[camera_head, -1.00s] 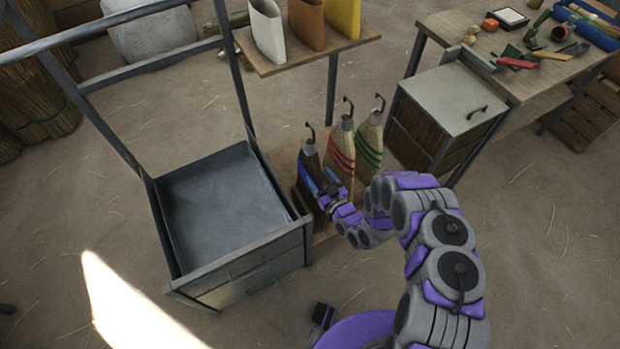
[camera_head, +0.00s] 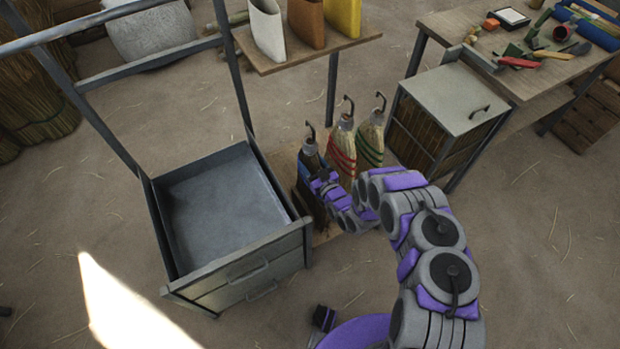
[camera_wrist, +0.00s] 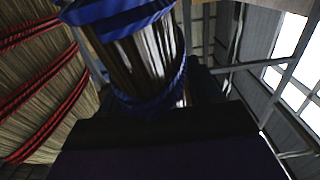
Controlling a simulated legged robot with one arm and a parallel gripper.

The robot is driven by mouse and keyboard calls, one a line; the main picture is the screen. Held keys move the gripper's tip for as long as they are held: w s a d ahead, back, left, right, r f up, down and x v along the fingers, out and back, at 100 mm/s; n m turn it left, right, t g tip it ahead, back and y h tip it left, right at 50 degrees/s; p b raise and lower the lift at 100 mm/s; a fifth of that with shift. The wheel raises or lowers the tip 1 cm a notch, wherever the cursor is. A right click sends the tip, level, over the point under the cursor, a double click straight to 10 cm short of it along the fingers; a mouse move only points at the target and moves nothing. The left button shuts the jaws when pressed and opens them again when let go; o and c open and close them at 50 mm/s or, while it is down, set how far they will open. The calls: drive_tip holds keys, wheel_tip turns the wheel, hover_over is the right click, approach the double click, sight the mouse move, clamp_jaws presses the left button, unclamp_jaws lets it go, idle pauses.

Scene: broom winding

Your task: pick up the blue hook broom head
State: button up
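The blue hook broom head (camera_head: 308,165) stands upright on a low wooden board, leftmost in a row of three. It has a dark body, blue bands and a black hook on top. In the wrist view the broom head (camera_wrist: 145,50) fills the upper middle, with its dark bristles and blue bands close to the camera. My gripper (camera_head: 322,184) is at the right front side of the broom head, at mid height, and overlaps it in the head view. The fingertips are hidden or too small to make out, so I cannot tell whether they are open or touching it.
A red-banded broom head (camera_head: 342,152) and a green-banded one (camera_head: 371,140) stand close on the right; red bands also show in the wrist view (camera_wrist: 40,90). A metal bin cart (camera_head: 225,200) is close on the left. A shelf (camera_head: 300,50) stands behind.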

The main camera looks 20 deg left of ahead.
clamp_jaws()
idle(0.4)
idle(0.4)
